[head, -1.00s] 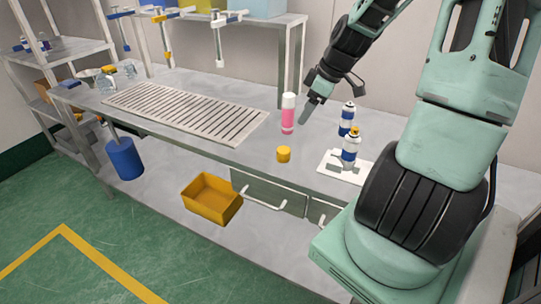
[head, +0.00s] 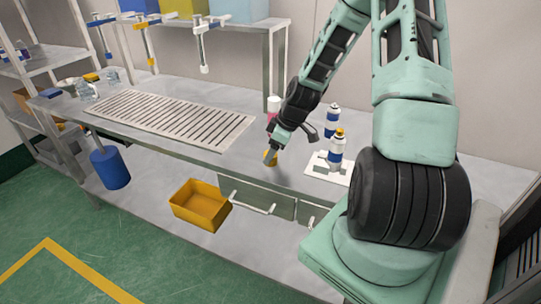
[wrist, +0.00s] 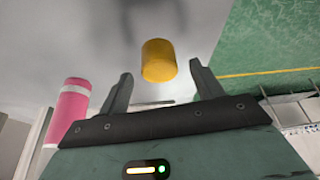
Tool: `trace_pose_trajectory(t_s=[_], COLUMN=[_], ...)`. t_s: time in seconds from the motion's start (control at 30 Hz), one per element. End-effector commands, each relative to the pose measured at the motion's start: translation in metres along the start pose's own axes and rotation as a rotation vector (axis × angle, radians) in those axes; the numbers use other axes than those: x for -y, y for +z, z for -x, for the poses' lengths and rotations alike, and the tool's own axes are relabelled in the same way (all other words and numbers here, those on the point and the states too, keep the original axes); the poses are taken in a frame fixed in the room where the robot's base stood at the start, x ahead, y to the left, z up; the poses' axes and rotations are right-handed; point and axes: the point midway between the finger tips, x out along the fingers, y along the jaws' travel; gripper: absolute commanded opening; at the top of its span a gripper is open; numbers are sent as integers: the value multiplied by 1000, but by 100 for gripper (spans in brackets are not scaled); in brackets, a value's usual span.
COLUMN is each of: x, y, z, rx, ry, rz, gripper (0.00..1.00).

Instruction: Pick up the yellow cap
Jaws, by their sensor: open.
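The yellow cap (wrist: 159,60) shows in the wrist view on the grey table, just beyond and between the two fingertips of my gripper (wrist: 160,84). The fingers are apart with nothing held between them. In the head view, my gripper (head: 272,152) points down at the cap (head: 270,158) near the table's front edge, and the fingers partly hide the cap. Whether the fingers touch the cap cannot be told.
A pink can with a white top (wrist: 72,108) stands close to the left in the wrist view. A slatted grate (head: 165,122) lies left; a yellow bin (head: 200,205) sits below.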

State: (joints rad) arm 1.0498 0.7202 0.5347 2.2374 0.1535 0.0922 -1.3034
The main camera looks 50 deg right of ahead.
Motion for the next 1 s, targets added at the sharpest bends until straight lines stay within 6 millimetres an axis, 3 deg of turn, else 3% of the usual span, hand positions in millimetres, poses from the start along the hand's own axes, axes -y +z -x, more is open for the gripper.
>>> trace_pose_trajectory(t_s=[0.2, 0.47, 0.63, 1.0], x=[1, 0, 0, 0], y=[0, 0, 0, 0], z=[-22, -24, -24, -23], rx=[0, 0, 0, 0], ry=[-2, 1, 0, 0], rz=[-1, 0, 0, 0], gripper=[66, 66, 21, 19])
